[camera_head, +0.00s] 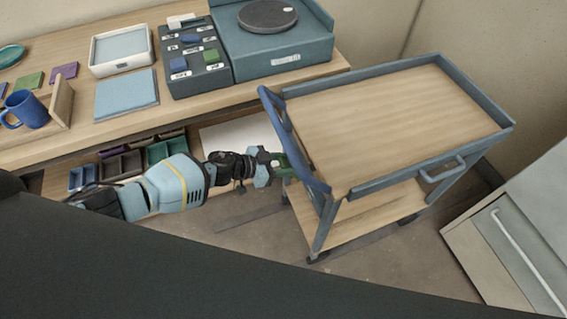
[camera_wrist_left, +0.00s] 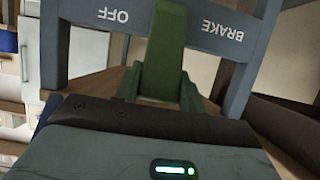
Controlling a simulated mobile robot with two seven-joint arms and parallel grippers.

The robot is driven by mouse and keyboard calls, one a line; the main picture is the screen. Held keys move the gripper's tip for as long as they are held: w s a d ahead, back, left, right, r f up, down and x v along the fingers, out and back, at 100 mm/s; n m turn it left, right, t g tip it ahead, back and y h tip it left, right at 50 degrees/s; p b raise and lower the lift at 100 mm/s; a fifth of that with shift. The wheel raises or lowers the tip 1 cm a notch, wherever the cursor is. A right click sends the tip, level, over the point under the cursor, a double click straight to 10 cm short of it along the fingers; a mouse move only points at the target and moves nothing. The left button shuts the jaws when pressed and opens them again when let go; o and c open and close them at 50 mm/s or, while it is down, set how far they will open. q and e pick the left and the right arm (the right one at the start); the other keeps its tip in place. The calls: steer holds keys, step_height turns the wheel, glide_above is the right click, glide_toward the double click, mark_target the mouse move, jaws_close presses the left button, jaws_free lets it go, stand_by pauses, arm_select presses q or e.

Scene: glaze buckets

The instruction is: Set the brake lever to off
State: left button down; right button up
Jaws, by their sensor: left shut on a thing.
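The cart (camera_head: 405,88) has a blue-grey frame with wooden shelves. The green brake lever (camera_head: 284,161) is at its left end, below the blue push handle (camera_head: 297,140). In the left wrist view the green lever (camera_wrist_left: 168,40) crosses a blue-grey plate, between the upside-down words OFF (camera_wrist_left: 113,15) and BRAKE (camera_wrist_left: 223,30). It covers neither word. My left gripper (camera_head: 275,163) reaches the lever from the left and is shut on it. The exact finger contact is hidden. My right gripper is in neither view.
A workbench (camera_head: 110,124) runs along the back left, with a shelf of trays below it. The cart's top is empty. A grey cabinet (camera_head: 515,240) with a bar handle stands at the lower right. Bare floor shows between the cart and the cabinet.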

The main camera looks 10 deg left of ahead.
arm_select(q)
steer(key=shift+w+d+r, duration=0.15)
steer(key=shift+w+r, duration=0.15)
steer(key=shift+r, duration=0.3)
steer(key=c, duration=1)
jaws_free()
steer(key=shift+s, duration=0.1)
steer(key=shift+c, duration=0.2)
steer(key=shift+o, duration=1)
steer(key=shift+s+f, duration=0.1)
steer(key=shift+f, duration=0.15)
steer(key=p+v, duration=0.1)
steer(key=v, duration=0.7)
steer(key=shift+p, duration=0.4)
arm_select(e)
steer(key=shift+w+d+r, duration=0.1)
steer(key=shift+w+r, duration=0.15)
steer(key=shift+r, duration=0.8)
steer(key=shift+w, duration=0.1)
